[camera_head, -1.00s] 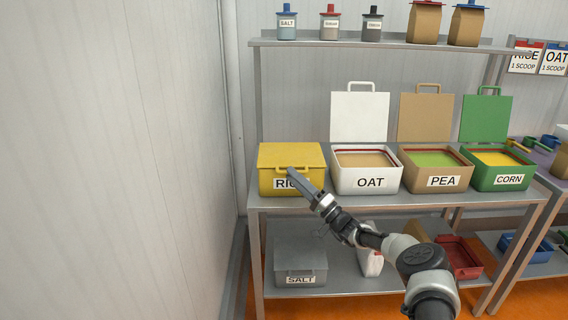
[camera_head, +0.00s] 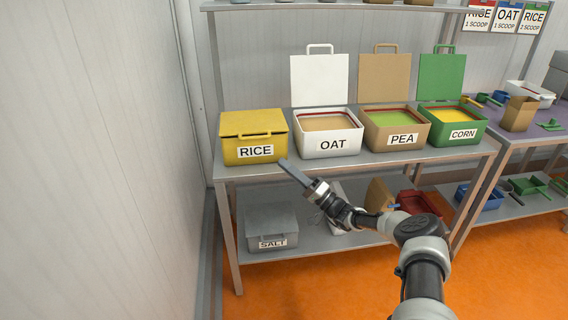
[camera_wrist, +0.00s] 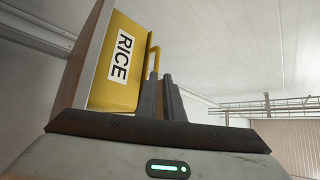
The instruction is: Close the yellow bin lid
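The yellow bin (camera_head: 232,153) with the RICE label stands at the left end of the upper shelf. Its yellow lid (camera_head: 253,122) lies down over the top, with the handle at the front edge. My gripper (camera_head: 283,164) is in front of the bin's lower right corner, apart from it and empty. Its fingers (camera_wrist: 160,76) look shut in the wrist view, with only a narrow gap between them. The wrist view also shows the yellow bin's labelled front (camera_wrist: 118,70) and the handle (camera_wrist: 153,56) just beyond the fingertips.
White OAT (camera_head: 330,143), brown PEA (camera_head: 396,136) and green CORN (camera_head: 453,131) bins stand to the right with raised lids. A grey SALT bin (camera_head: 270,225) is on the lower shelf. A wall is at left. Orange floor (camera_head: 320,285) is open in front.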

